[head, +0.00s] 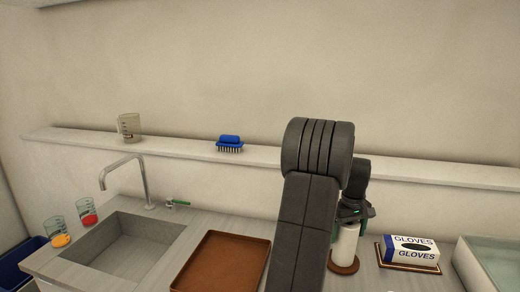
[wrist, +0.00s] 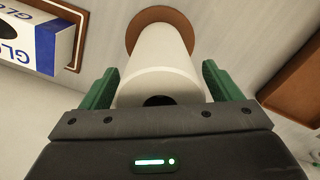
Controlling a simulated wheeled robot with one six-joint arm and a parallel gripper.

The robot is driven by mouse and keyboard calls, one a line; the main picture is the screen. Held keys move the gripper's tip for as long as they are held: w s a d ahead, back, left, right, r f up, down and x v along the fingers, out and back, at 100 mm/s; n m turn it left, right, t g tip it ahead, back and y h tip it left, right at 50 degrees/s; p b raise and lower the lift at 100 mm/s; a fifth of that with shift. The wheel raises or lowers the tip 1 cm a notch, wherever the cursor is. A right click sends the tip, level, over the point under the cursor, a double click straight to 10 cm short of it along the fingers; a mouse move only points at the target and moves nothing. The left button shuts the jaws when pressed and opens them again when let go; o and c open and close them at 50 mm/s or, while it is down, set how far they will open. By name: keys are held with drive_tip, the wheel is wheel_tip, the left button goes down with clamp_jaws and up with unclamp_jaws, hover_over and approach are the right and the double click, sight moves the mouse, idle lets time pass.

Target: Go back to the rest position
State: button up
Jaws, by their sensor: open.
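My gripper (wrist: 160,88) is open, with its green fingers on either side of a white cylinder (wrist: 158,55) in the wrist view. The cylinder stands upright on a round brown base (wrist: 186,25). In the head view my gripper (head: 352,218) is low over the counter at the right, around the upper part of the white cylinder (head: 345,245). The round brown base (head: 343,268) shows below it. My dark arm hides part of the counter and wall there. I cannot tell whether the fingers touch the cylinder.
A glove box (head: 410,252) on a tray stands just right of the cylinder. A brown tray (head: 222,262) lies to the left, beside the sink (head: 125,250) and tap (head: 145,180). Two beakers with orange (head: 60,238) and red (head: 88,215) contents stand left. A wall shelf (head: 185,148) holds a jug (head: 128,127) and a blue brush (head: 230,142).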

wheel_tip(320, 180, up, 13)
wheel_tip(320, 180, down, 14)
drive_tip(key=shift+r, duration=0.15)
wheel_tip(320, 180, up, 3)
drive_tip(key=shift+r+p, duration=0.15)
drive_tip(key=shift+p, duration=0.8)
drive_tip(key=shift+r, duration=0.4)
